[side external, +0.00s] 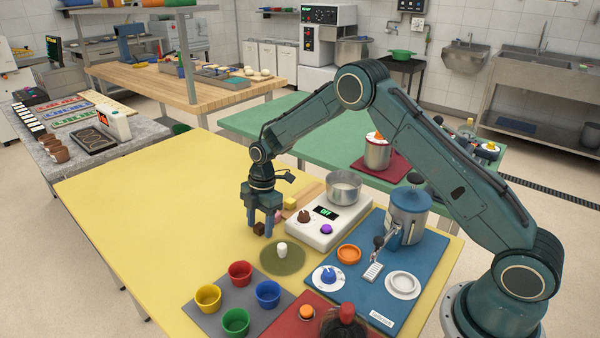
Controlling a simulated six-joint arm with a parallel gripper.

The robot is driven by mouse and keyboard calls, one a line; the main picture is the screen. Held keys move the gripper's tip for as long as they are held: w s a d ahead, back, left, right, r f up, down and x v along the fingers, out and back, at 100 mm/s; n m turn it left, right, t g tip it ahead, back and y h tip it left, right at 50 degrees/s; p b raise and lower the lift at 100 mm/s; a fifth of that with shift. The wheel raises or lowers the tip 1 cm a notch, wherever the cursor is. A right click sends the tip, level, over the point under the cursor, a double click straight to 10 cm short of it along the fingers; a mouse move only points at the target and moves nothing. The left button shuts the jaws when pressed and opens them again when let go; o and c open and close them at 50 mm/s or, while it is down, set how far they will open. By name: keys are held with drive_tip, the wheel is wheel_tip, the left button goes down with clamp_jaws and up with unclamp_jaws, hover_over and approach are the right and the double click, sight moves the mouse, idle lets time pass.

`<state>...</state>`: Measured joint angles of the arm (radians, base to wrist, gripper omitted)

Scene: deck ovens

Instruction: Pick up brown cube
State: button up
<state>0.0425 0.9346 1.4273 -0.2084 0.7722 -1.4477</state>
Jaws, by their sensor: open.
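A small brown cube (259,229) sits on the yellow table (140,220), partly hidden by the fingers of my gripper (261,228). My gripper points straight down over it. Its fingers are apart, and the cube shows between or just behind them. I cannot tell whether a finger touches the cube.
A round olive mat (266,263) with a white piece (282,249) lies just in front. A white scale (325,228) with a metal pot (344,186) stands to the right. A grey mat (219,318) holds several coloured cups. The table's left side is clear.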

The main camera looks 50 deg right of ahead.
sight(260, 224)
idle(0.3)
drive_tip(key=c, duration=1.1)
drive_tip(key=shift+o, duration=0.2)
drive_tip(key=shift+r, duration=0.15)
wheel_tip(260, 224, up, 20)
idle(0.4)
